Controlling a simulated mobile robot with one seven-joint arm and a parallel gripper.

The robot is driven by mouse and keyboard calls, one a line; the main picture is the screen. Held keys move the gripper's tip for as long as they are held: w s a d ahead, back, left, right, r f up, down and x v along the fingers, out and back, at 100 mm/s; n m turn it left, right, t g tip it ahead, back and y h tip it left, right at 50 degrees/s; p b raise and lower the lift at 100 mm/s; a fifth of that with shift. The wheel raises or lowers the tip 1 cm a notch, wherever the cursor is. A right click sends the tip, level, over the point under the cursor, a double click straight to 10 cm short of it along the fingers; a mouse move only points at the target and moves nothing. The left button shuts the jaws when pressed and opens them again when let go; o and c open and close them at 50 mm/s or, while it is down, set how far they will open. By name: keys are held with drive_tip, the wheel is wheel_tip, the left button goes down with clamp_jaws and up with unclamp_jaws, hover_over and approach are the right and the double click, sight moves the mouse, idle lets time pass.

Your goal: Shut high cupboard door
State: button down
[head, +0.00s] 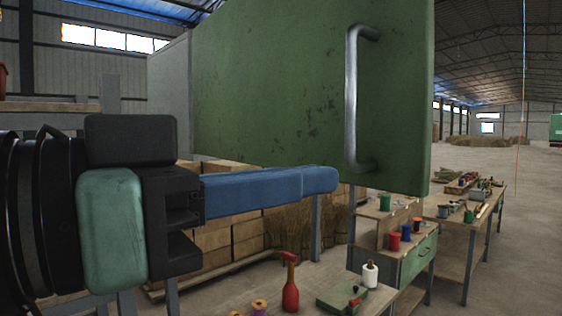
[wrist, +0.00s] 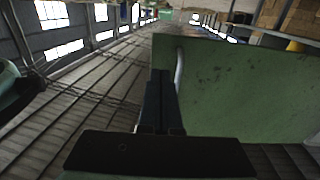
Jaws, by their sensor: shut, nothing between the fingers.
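The high cupboard door (head: 280,85) is a green, worn panel that stands open, swung out from the grey cupboard side (head: 168,85) in the head view. A vertical metal handle (head: 352,100) is near its right edge. My gripper (head: 335,179) has blue fingers, shut and empty, pointing right and overlapping the door's lower part in the picture. In the wrist view the door (wrist: 245,95) fills the right side, with its handle (wrist: 179,70) just beside my fingers (wrist: 160,85). I cannot tell whether the fingers touch the door.
Stacked boxes (head: 225,240) and straw stand behind. More benches with tins (head: 465,215) are at right. Open floor (head: 520,175) lies beyond.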

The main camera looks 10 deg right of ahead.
sight(408, 165)
drive_tip(key=p+x, duration=0.4)
drive_tip(key=x, duration=0.6)
drive_tip(key=shift+r, duration=0.2)
drive_tip(key=shift+w+d+f, duration=0.15)
drive_tip(key=shift+w+d, duration=0.2)
drive_tip(key=shift+d, duration=0.25)
